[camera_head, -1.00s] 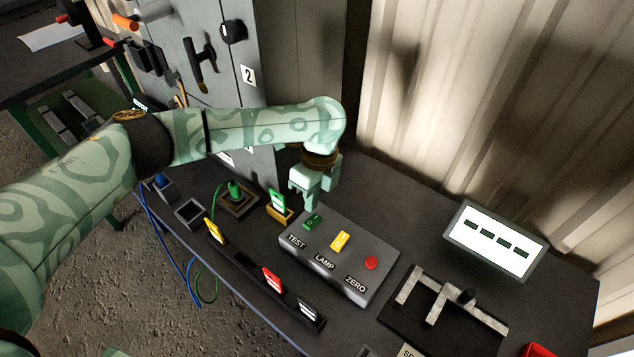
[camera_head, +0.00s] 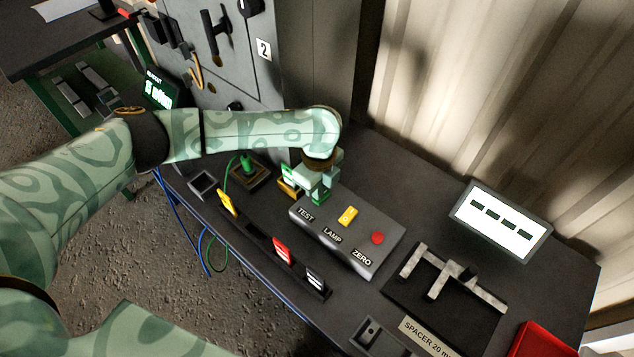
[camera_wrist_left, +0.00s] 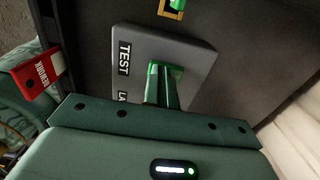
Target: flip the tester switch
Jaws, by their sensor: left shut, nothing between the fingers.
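The grey tester box (camera_head: 345,240) carries the labels TEST, LAMP and ZERO. Its yellow LAMP switch (camera_head: 348,215) and red ZERO button (camera_head: 377,238) show clearly. The green TEST switch (camera_head: 321,198) is mostly hidden by my left gripper (camera_head: 313,198). My left gripper is shut and empty, its fingertips down at the TEST switch. In the left wrist view the fingers (camera_wrist_left: 162,88) are closed at the green switch (camera_wrist_left: 176,72) beside the TEST label; contact cannot be told for certain. My right gripper is not in view.
A lit screen (camera_head: 500,222) stands at the right of the bench. A rack with yellow, red (camera_head: 283,251) and white cards runs along the front. A black fixture with metal bars (camera_head: 450,275) and a red bin (camera_head: 545,340) lie to the right. A grey cabinet (camera_head: 275,85) stands behind.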

